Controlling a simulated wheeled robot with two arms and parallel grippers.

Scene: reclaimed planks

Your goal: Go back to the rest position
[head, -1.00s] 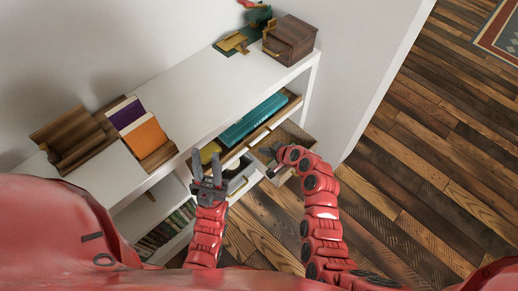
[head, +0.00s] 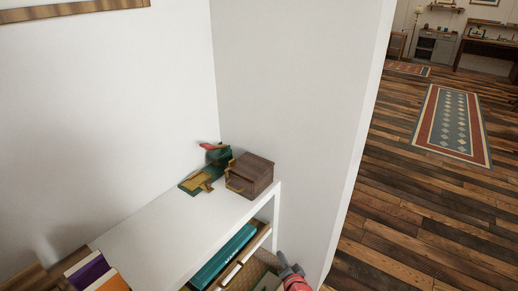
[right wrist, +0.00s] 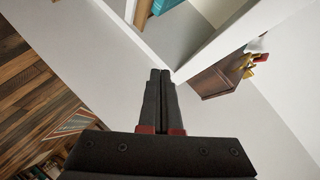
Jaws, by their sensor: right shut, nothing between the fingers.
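My right gripper (head: 287,264) shows at the bottom edge of the head view, beside the right end of the white shelf unit (head: 165,235). Only its dark fingers and a bit of red arm are visible there. In the right wrist view the two dark fingers (right wrist: 160,78) lie together, shut and empty. My left gripper is out of the picture.
A brown wooden box (head: 250,175) and a green and gold object (head: 205,180) stand on the shelf top by the wall. A teal item (head: 222,258) lies below. Purple and orange books (head: 95,275) sit lower left. Open plank floor with a patterned rug (head: 453,125) lies right.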

